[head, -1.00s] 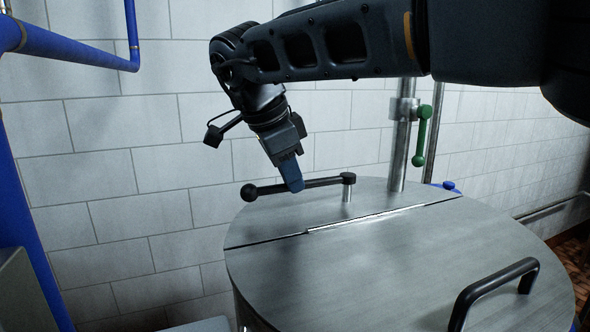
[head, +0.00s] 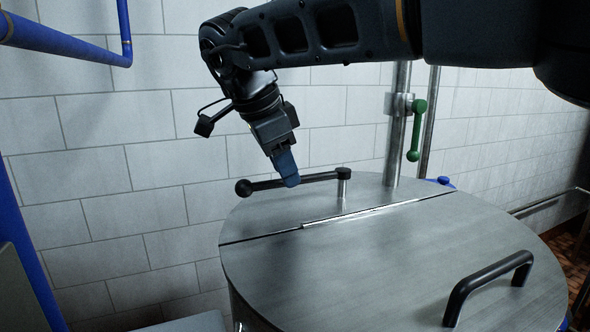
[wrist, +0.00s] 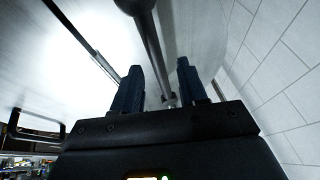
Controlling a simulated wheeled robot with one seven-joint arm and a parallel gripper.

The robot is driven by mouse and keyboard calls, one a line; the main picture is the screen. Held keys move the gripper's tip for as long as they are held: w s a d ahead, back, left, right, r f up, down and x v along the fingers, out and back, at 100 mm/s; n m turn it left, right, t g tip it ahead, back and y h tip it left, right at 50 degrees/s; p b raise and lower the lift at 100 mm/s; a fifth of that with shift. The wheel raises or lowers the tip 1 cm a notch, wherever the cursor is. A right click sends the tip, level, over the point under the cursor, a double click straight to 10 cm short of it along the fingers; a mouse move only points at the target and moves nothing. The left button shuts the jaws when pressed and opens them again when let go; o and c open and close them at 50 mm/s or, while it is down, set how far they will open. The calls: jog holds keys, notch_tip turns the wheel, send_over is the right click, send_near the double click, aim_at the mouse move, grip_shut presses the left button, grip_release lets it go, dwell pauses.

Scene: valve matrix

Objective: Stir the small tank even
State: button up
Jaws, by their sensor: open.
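The small tank has a round grey metal lid (head: 400,250) with a seam across it. On its far part stands a stirring crank (head: 315,177), a black bar on a short metal post with a black ball knob (head: 243,188) at its left end. My gripper (head: 288,174) points down at the bar between knob and post. In the wrist view my gripper's two dark blue fingers (wrist: 160,88) are apart, and the crank bar (wrist: 153,48) runs through the gap between them in the picture. Whether the fingers touch the bar cannot be told. The tank's inside is hidden by the lid.
A black lid handle (head: 485,285) rises at the near right. Behind the lid stands a metal pipe (head: 397,135) with a green valve lever (head: 417,130). Blue pipes (head: 60,42) run at the left. A white tiled wall (head: 150,180) closes the back.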

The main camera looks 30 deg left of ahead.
jog(key=v, duration=0.6)
jog(key=shift+s+r+b, duration=0.2)
jog(key=shift+r+b, duration=0.2)
jog(key=shift+b, duration=0.05)
jog(key=shift+a, duration=0.1)
dwell(0.7)
